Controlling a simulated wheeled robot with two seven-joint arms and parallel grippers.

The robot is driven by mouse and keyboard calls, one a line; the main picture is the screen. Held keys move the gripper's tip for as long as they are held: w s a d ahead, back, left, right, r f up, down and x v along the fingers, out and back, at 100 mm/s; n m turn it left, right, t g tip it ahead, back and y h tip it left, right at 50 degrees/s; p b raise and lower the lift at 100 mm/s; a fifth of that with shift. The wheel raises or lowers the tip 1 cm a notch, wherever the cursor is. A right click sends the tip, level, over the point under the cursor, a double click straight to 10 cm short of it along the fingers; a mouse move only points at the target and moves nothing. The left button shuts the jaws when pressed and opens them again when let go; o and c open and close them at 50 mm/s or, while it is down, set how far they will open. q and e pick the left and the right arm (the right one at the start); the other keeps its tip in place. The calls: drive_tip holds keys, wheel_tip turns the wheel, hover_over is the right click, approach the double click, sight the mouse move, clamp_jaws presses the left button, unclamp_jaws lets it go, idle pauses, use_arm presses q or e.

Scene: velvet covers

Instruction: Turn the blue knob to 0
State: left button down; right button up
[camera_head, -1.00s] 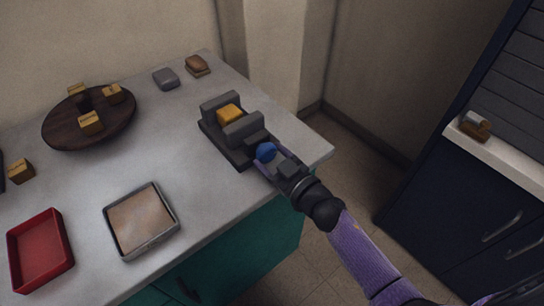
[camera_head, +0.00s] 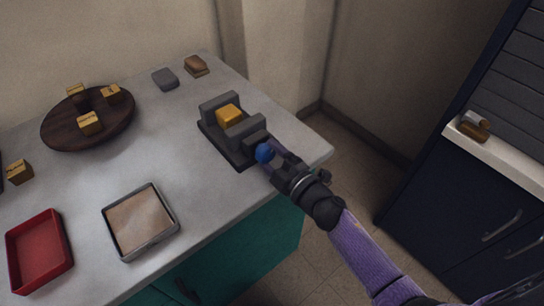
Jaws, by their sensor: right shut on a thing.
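The blue knob (camera_head: 264,152) sits at the near right end of a dark grey vise-like device (camera_head: 222,150) on the counter. A yellow block (camera_head: 229,115) stands between the device's two upright jaws. My right gripper (camera_head: 271,156) comes in from the lower right and is shut on the blue knob. The fingers partly hide the knob, and any marking on it is too small to read. My left gripper is not in view.
The grey counter (camera_head: 190,190) holds a red tray (camera_head: 68,262), a metal-rimmed tray (camera_head: 174,226) and a round dark wooden board (camera_head: 62,131) with small yellow blocks. A grey block (camera_head: 165,79) and brown block (camera_head: 196,66) lie at the back. A dark cabinet (camera_head: 440,195) stands right.

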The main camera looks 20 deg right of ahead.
drive_tip(key=n, duration=0.4)
drive_tip(key=shift+n+b, duration=0.3)
drive_tip(key=shift+n, duration=1)
drive_tip(key=o, duration=1.2)
drive_tip(key=shift+s, duration=0.1)
drive_tip(key=p+v, duration=0.1)
drive_tip(key=v, duration=0.8)
drive_tip(key=shift+s+d+r, duration=0.1)
drive_tip(key=shift+s+d, duration=0.1)
drive_tip(key=shift+s, duration=0.15)
